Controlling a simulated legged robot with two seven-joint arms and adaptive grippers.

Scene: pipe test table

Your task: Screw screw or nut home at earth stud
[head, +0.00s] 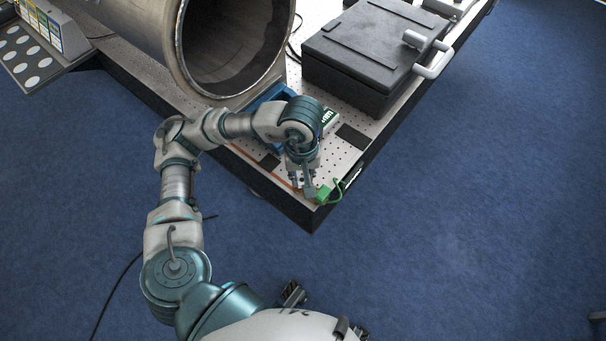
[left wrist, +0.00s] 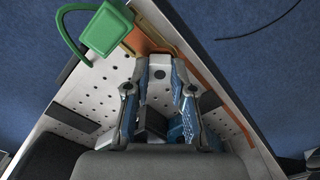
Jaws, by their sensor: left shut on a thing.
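My left gripper (head: 304,188) points down at the near corner of the perforated table. In the left wrist view its two fingers (left wrist: 160,66) are close together at the tips, beside a copper-coloured strip (left wrist: 188,45). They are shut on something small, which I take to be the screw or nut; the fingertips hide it. The earth stud cannot be made out; the fingers cover that spot. A green block (head: 323,193) with a green cable sits right beside the fingertips, and it also shows in the left wrist view (left wrist: 105,32).
The perforated table (head: 258,180) ends close to the gripper, with blue floor beyond. A large steel pipe (head: 165,35) lies at the back left. A black case (head: 365,60) stands at the back right. A blue item (head: 268,97) lies near my wrist.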

